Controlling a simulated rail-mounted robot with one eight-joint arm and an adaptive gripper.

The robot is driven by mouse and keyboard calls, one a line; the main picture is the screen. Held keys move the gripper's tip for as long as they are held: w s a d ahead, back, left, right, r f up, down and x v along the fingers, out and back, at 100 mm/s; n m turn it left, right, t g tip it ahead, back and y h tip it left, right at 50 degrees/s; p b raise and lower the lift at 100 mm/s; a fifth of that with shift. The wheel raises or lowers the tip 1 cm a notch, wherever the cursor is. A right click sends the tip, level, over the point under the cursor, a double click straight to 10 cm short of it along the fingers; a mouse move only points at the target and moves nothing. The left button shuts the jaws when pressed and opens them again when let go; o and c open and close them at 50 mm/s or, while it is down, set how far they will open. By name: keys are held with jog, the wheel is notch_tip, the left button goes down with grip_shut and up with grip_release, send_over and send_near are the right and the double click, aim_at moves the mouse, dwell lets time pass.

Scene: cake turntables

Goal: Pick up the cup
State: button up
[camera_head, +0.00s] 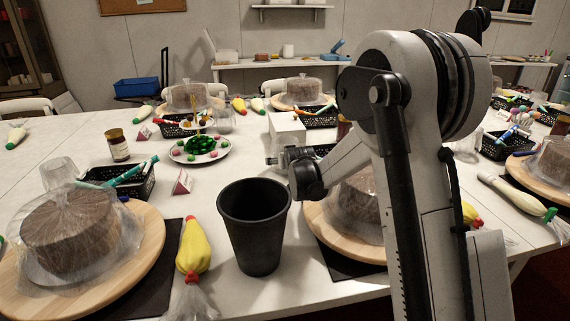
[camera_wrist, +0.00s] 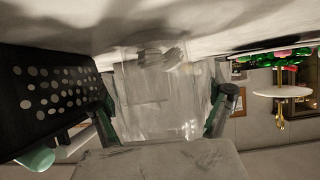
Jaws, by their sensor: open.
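A clear, see-through cup (camera_wrist: 155,75) fills the middle of the wrist view, which looks upside down. My gripper (camera_wrist: 163,115) is open, with one dark finger on each side of the cup. I cannot tell whether either finger touches it. In the head view my arm covers most of the gripper, and I cannot make out this cup there. Other clear cups show in the head view, one at the left (camera_head: 58,172) and one behind the sweets plate (camera_head: 222,121).
A black perforated basket (camera_wrist: 45,95) is close beside the cup. A plate of green and pink sweets (camera_head: 200,150) stands to the left of my arm. A black bin (camera_head: 255,225) and wrapped cakes on wooden turntables (camera_head: 140,255) crowd the front.

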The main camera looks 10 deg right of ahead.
jog(key=shift+w+f, duration=0.1)
jog(key=shift+w, duration=0.05)
jog(key=c, duration=1.5)
